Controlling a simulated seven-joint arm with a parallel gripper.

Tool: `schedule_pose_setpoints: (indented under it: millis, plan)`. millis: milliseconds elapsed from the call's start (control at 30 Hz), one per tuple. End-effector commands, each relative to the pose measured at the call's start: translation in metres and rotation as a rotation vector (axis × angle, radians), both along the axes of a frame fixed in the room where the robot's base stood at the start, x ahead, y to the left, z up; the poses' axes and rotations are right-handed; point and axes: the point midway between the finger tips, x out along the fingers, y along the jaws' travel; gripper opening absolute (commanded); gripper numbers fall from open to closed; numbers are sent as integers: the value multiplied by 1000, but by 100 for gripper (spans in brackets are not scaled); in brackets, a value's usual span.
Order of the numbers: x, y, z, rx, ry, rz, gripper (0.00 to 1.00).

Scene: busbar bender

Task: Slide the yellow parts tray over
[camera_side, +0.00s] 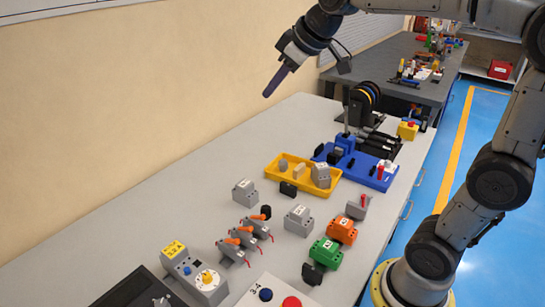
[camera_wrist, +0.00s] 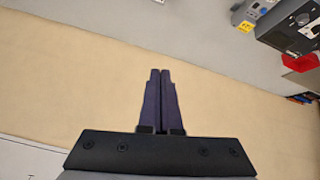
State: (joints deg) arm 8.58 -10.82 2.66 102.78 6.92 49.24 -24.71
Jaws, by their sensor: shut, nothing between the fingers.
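The yellow parts tray (camera_side: 272,174) lies flat on the grey bench in the side view, with a few small grey and dark parts in it. Its right end is close beside the blue bender base (camera_side: 376,176). My gripper (camera_side: 267,94) is high above the bench, up and to the left of the tray, near the beige wall. Its dark fingers are shut with nothing between them, and they touch nothing. The wrist view shows the closed fingers (camera_wrist: 160,72) against the beige wall; the tray is not in that view.
In front of the tray are a black block (camera_side: 288,189), grey modules (camera_side: 245,192), orange-handled clamps (camera_side: 245,236), and orange (camera_side: 342,230) and green (camera_side: 326,252) blocks. Black spools (camera_side: 362,104) stand behind the bender. Bare bench (camera_side: 215,158) lies left of the tray, along the wall.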

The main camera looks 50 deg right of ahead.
Motion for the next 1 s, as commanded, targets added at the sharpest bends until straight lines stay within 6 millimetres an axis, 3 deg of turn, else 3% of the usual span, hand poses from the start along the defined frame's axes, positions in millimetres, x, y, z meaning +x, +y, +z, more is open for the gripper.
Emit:
schedule_pose_setpoints:
  millis: [33,100,267,367,500,633,800,900,1000]
  plan:
    - [24,-12,-5,-2,14,-9,0]
    - [54,-28,-13,-4,25,-17,0]
    - [115,-72,-44,-5,56,-42,0]
    - [147,-103,-74,5,83,-65,0]
    - [180,-150,-130,25,134,-109,0]
    - [193,-190,-187,58,190,-163,0]
    - [188,-221,-250,95,267,-211,0]
    - [181,-229,-270,109,297,-227,0]
    - [179,-234,-277,112,302,-237,0]
